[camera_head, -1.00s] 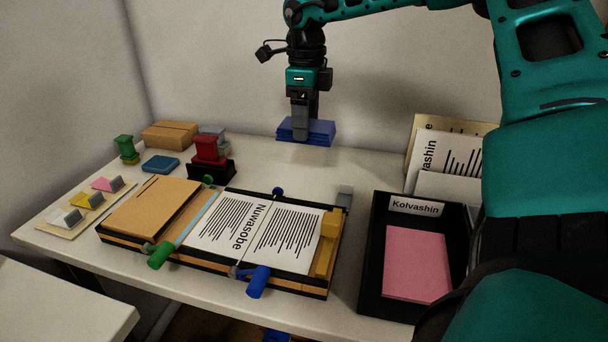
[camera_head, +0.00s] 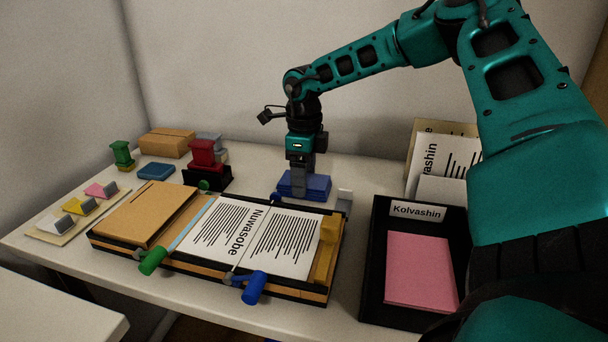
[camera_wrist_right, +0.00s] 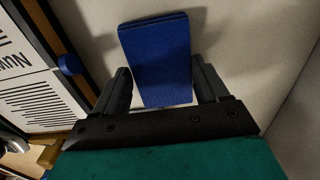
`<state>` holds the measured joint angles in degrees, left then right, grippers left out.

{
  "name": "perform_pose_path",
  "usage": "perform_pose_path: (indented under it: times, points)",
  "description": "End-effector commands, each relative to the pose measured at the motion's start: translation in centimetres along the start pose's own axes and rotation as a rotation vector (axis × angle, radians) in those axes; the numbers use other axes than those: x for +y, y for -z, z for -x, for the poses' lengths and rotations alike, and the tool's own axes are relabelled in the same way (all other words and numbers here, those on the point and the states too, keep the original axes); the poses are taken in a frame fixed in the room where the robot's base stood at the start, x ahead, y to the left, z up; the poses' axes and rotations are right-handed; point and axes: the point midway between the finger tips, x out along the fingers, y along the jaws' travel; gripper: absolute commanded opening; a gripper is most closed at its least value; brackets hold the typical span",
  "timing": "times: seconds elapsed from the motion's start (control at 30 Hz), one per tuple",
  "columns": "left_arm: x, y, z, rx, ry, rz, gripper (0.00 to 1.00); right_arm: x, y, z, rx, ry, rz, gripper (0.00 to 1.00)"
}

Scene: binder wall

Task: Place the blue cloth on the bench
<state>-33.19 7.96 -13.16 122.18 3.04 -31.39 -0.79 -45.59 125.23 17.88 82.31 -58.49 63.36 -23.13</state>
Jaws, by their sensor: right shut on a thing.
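The blue cloth (camera_head: 312,188) is a folded, flat block behind the binder board's right half. My right gripper (camera_head: 298,184) points straight down and is shut on it. In the right wrist view the cloth (camera_wrist_right: 156,50) lies between the two fingers (camera_wrist_right: 161,86) and extends away past them. The cloth is low at the white bench (camera_head: 365,170), either touching it or just above it; I cannot tell which. Its underside is hidden. My left gripper is not in view.
The binder board (camera_head: 215,278) with printed pages lies just in front of the cloth. A red stamp (camera_head: 203,152) on a black stand is to the left. A black tray (camera_head: 372,290) with pink paper is at the right. Bare bench lies around the cloth's back and right.

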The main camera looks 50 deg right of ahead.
Motion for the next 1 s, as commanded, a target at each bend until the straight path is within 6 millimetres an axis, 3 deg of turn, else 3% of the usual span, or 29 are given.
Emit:
perform_pose_path:
  times: [0.1, 0.13, 0.4, 0.73, 1.0]
  points:
    - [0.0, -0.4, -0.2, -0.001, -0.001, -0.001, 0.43, 0.0, 0.0, -0.3, 0.0, 0.0, 0.0, 0.49]
    - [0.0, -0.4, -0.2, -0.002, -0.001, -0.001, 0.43, 0.0, 0.0, -0.3, 0.0, 0.001, 0.001, 0.74]
    - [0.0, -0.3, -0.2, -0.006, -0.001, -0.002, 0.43, 0.0, 0.0, -0.2, 0.001, 0.0, 0.001, 0.99]
    - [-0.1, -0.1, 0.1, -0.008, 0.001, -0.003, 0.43, 0.0, 0.0, 0.4, 0.0, 0.001, 0.001, 0.99]
    - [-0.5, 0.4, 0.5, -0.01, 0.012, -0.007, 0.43, -0.1, -0.1, 5.8, -0.003, 0.004, 0.001, 0.99]
